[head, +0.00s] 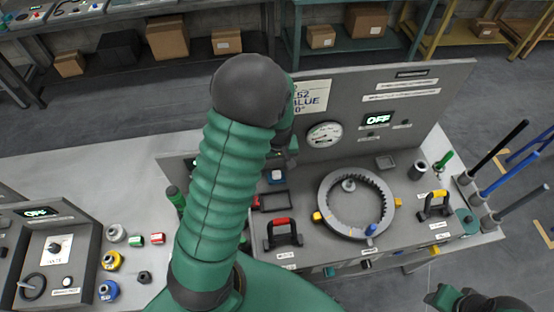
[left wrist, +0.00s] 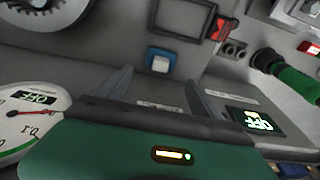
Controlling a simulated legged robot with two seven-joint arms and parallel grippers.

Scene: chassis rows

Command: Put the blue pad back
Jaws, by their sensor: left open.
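A small blue pad (head: 276,176) with a pale face shows on the grey bench panel, left of the round gauge, partly beside my arm. In the left wrist view the blue pad (left wrist: 160,61) sits on the grey surface just beyond the finger ends. My left gripper (head: 284,158) is above and behind it, largely hidden by my own arm in the head view. In the left wrist view its two fingers (left wrist: 158,80) are apart with nothing between them. At the bottom right, part of my right arm shows; its fingers cannot be made out.
Near the pad are a dark rectangular frame (head: 272,201), a red-handled bracket (head: 283,233), and a gauge (head: 324,135). A large grey ring (head: 356,204) stands right of them. Upright rods (head: 499,150) rise at the right edge. Loose knobs lie on the left worktop.

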